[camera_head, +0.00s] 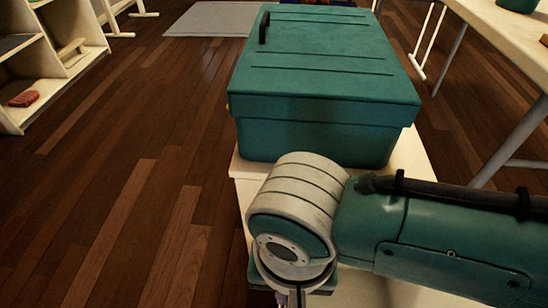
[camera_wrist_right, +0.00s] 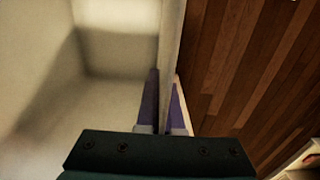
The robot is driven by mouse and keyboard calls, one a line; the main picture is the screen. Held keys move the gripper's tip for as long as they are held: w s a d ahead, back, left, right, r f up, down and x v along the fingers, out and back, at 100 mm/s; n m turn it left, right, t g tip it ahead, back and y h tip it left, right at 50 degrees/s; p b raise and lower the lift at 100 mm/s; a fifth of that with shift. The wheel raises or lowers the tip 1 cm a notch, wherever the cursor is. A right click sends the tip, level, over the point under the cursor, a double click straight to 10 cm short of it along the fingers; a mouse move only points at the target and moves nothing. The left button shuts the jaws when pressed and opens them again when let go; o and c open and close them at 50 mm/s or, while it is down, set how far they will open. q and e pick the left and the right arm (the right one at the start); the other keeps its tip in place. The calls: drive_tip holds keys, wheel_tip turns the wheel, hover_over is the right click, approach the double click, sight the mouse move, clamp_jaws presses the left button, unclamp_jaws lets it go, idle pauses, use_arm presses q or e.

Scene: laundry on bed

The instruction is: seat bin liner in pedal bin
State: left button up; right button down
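My right arm comes in from the right in the head view, and its wrist hides most of the right gripper below it. In the right wrist view my right gripper (camera_wrist_right: 165,78) has two purple fingers close together, one on each side of a thin cream wall (camera_wrist_right: 171,40). I cannot tell whether they press on it. A pale, shadowed hollow or surface lies left of the wall. A teal lidded box (camera_head: 320,80) rests on a cream base (camera_head: 412,160) beyond the wrist; I cannot tell whether it is the pedal bin. No liner can be made out. My left gripper is not visible.
Dark wooden floor (camera_head: 120,170) is open to the left. A cream shelf unit (camera_head: 85,65) with a red item (camera_head: 24,98) stands at the far left. A grey mat (camera_head: 210,18) lies at the back. A cream table (camera_head: 510,35) with metal legs stands right.

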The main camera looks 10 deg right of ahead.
drive_tip(key=shift+f+b, duration=0.85)
drive_tip(key=shift+f, duration=0.4)
drive_tip(key=shift+f+b, duration=1.2)
drive_tip(key=shift+f, duration=0.35)
drive_tip(key=shift+f+b, duration=0.5)
drive_tip(key=shift+f, duration=0.1)
drive_tip(key=shift+f+b, duration=0.8)
drive_tip(key=shift+f, duration=0.25)
drive_tip(key=shift+f+b, duration=1.2)
drive_tip(key=shift+f, duration=0.25)
drive_tip(key=shift+f+b, duration=0.6)
drive_tip(key=shift+f, duration=0.15)
drive_tip(key=c, duration=1)
unclamp_jaws()
drive_tip(key=shift+s+d, duration=0.1)
drive_tip(key=shift+d, duration=0.2)
drive_tip(key=shift+a, duration=0.15)
